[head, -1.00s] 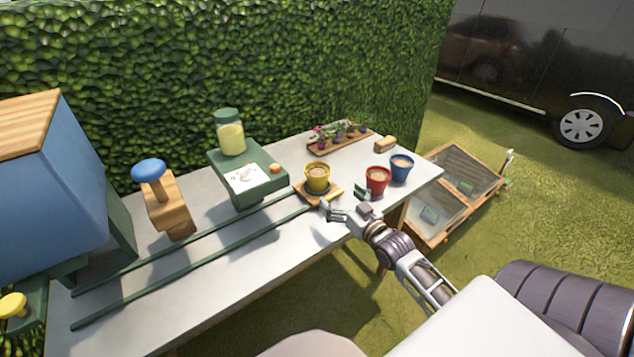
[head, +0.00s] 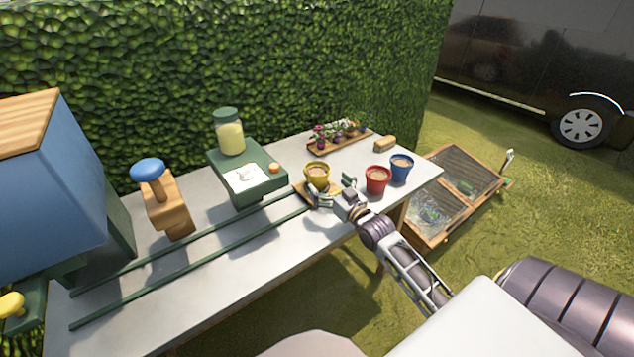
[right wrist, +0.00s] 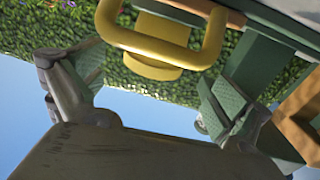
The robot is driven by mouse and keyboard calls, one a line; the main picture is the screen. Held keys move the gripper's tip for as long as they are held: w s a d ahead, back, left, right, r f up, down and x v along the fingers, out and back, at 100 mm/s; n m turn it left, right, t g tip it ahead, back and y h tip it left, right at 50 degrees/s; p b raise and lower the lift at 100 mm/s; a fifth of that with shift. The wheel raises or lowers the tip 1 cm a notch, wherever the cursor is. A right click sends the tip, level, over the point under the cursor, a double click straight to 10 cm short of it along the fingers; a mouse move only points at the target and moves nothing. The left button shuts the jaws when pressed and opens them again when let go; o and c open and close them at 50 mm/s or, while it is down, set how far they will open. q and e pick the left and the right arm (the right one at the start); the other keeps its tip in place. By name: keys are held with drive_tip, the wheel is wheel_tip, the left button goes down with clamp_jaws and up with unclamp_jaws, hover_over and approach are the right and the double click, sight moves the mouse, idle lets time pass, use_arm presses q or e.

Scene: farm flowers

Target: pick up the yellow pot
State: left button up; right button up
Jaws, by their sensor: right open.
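The yellow pot (head: 317,180), filled with brown soil, stands upright on a small wooden tray (head: 301,190) on the table. My right gripper (head: 335,190) is open and empty, low at the near right side of the pot, with one finger in front of the tray. In the right wrist view, the pot's yellow surface (right wrist: 165,48) shows at the top, beyond and between the spread fingers of my right gripper (right wrist: 150,92). My left gripper is out of view.
A red pot (head: 377,181) and a blue pot (head: 401,169) stand close to the right of the gripper. A green stand (head: 262,186) with a jar (head: 230,135) is at the left. Green rails (head: 190,262) run along the table. A flower tray (head: 340,145) lies behind.

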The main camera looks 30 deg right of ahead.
sight(324, 178)
drive_tip(key=shift+w, duration=0.85)
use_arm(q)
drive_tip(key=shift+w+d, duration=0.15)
use_arm(e)
drive_tip(key=shift+w, duration=0.2)
drive_tip(key=shift+w+d+r, duration=0.1)
drive_tip(key=shift+w+d, duration=0.15)
drive_tip(key=shift+w, duration=0.75)
drive_tip(key=shift+w+d, duration=0.1)
drive_tip(key=shift+w, duration=0.8)
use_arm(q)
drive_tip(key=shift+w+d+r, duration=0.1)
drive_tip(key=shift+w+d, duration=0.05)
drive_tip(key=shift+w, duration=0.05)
use_arm(e)
drive_tip(key=shift+w, duration=0.7)
